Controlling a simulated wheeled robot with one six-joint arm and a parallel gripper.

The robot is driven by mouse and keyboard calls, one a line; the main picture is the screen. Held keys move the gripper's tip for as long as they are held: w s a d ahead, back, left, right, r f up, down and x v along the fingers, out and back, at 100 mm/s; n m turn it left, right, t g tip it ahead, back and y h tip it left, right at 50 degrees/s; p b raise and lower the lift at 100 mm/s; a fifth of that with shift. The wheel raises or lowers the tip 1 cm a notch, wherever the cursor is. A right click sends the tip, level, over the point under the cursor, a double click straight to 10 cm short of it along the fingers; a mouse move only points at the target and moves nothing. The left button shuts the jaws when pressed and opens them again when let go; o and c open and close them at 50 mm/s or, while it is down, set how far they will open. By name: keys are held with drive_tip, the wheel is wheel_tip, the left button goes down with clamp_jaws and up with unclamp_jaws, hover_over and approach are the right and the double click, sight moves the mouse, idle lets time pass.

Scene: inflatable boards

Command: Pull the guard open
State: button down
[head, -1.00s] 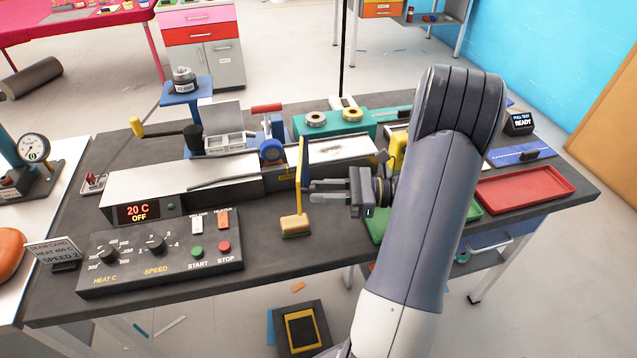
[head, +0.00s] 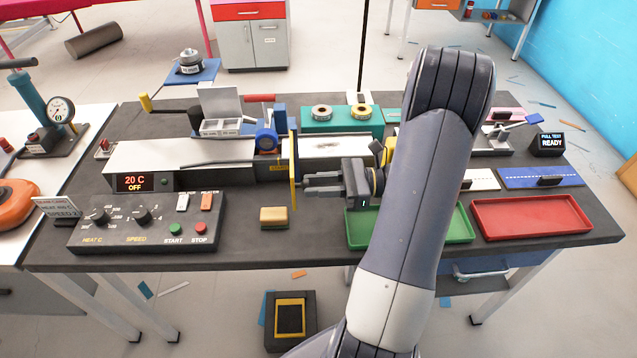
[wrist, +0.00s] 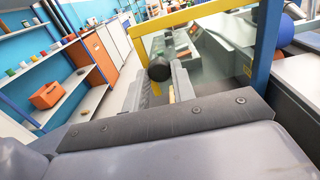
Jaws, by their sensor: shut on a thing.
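The guard (head: 293,172) is a yellow-edged panel standing upright across the welding machine, seen nearly edge-on in the head view. In the wrist view its yellow frame (wrist: 185,16) surrounds a clear pane. A round black knob (wrist: 159,69) shows at the guard, between my fingers. My gripper (head: 304,187) comes from the right and is shut on this knob; its fingers (wrist: 163,82) also show in the wrist view. The exact contact is hidden in the head view.
A yellow sponge (head: 273,217) lies left of my gripper on the dark bench. The control panel (head: 150,222) is at front left. A green tray (head: 358,240) and a red tray (head: 530,217) lie to the right. A teal spool stand (head: 340,122) is behind.

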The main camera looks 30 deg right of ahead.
drive_tip(key=c, duration=1.2)
unclamp_jaws()
drive_tip(key=b+v, duration=0.1)
drive_tip(key=v, duration=0.9)
drive_tip(key=shift+s+d, duration=0.2)
drive_tip(key=shift+d, duration=0.15)
drive_tip(key=shift+t, duration=0.3)
drive_tip(key=x, duration=1.1)
drive_tip(key=shift+s+a+f+p, duration=0.1)
drive_tip(key=shift+a+f+p, duration=0.05)
drive_tip(key=shift+p, duration=0.25)
